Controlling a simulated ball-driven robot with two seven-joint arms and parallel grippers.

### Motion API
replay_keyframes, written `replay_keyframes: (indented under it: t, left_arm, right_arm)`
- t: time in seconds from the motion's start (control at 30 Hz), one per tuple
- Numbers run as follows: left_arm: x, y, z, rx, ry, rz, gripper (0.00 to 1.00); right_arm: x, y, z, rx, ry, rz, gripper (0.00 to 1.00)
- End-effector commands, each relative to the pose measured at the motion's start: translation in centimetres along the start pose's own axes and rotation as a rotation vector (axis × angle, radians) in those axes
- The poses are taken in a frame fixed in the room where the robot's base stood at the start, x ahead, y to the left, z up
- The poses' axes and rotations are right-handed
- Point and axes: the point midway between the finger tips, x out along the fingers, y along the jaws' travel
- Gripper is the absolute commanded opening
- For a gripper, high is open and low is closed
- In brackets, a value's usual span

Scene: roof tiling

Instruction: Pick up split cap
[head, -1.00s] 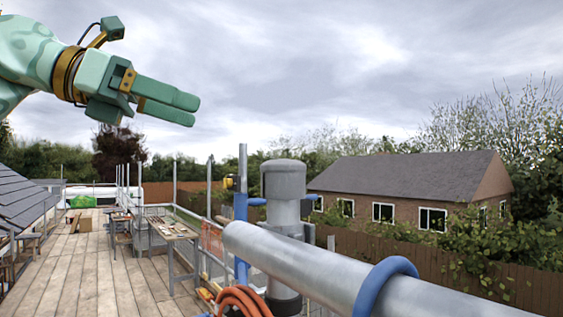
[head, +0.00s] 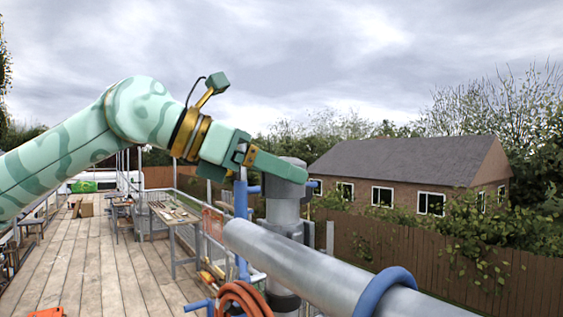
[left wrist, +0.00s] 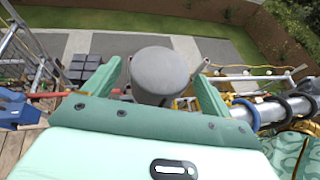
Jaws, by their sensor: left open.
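A grey round cap (head: 285,170) sits on top of an upright grey post beside the deck; I take it to be the split cap, though no split shows. In the left wrist view the round top of the cap (left wrist: 159,70) lies between the two fingers. My left gripper (head: 292,169) is open at the cap, with one green finger crossing in front of it in the head view. In the left wrist view the left gripper (left wrist: 155,82) has a finger on each side of the cap; I cannot tell whether they touch it. My right gripper is not in view.
A thick grey pipe (head: 335,277) with a blue ring (head: 384,289) runs close to the post. A coiled orange hose (head: 240,299) hangs below. A workbench (head: 172,214) stands on the plank deck (head: 95,265), and a brown fence (head: 430,255) runs behind.

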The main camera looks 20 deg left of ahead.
Motion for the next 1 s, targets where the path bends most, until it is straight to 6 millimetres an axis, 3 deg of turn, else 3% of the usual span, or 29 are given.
replay_keyframes:
  t: [0.13,0.37,0.5,0.53,0.83,1.0]
  left_arm:
    - [1.4,0.0,0.1,-0.002,0.000,-0.001,0.84]
    - [1.6,0.1,0.0,-0.002,-0.001,0.000,0.82]
    - [1.6,0.1,0.0,-0.003,-0.001,0.000,0.43]
    - [1.6,0.1,0.0,-0.003,-0.001,0.000,0.38]
    - [1.5,0.1,0.1,-0.002,-0.001,0.000,0.38]
    - [1.0,0.1,1.3,-0.002,-0.002,0.000,0.38]
  right_arm:
    - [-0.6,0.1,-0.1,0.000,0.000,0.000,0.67]
    - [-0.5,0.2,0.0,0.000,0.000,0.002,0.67]
    - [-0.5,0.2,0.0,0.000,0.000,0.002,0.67]
    - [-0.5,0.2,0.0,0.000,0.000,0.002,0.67]
    - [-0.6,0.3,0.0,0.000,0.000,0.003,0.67]
    - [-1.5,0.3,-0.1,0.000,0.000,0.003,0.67]
